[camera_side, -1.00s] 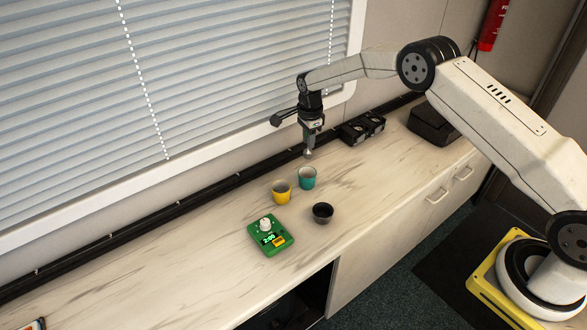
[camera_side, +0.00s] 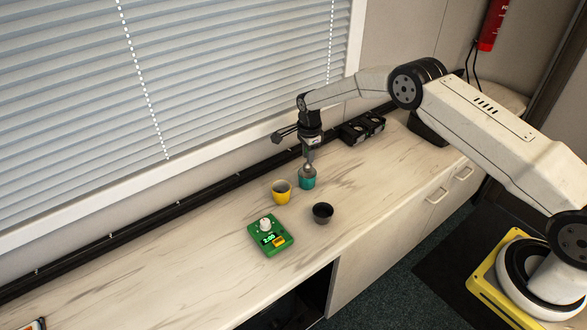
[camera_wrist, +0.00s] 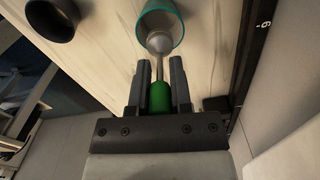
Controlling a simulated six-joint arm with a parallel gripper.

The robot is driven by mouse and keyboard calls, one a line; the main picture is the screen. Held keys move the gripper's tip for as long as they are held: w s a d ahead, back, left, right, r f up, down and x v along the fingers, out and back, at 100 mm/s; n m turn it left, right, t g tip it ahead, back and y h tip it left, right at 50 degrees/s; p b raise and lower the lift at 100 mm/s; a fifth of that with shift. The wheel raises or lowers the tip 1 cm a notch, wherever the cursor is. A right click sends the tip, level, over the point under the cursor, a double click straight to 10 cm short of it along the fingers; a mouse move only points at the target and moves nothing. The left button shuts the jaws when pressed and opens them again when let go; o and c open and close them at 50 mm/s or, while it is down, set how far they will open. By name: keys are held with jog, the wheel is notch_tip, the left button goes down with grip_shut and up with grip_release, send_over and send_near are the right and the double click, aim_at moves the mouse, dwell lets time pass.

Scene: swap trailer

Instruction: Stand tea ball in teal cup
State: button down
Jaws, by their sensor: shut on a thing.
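The teal cup (camera_side: 307,181) stands upright on the counter, to the right of and behind the yellow cup. In the wrist view the teal cup (camera_wrist: 178,14) is at the top, its rim facing me. My gripper (camera_side: 310,151) is above the teal cup and shut on the tea ball. In the wrist view my gripper (camera_wrist: 159,82) holds the tea ball's green handle. The tea ball (camera_wrist: 159,42) is a grey metal ball on a thin stem, pointing down at the cup's opening. In the side view the tea ball (camera_side: 309,169) overlaps the rim; I cannot tell how deep it is.
A yellow cup (camera_side: 282,192) and a dark cup (camera_side: 323,213) stand close to the teal cup. A green timer (camera_side: 270,235) lies in front. Black boxes (camera_side: 362,128) stand behind to the right.

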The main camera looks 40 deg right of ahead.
jog(key=shift+f, duration=1.8)
jog(key=shift+c, duration=2.3)
grip_release()
jog(key=shift+r, duration=3.85)
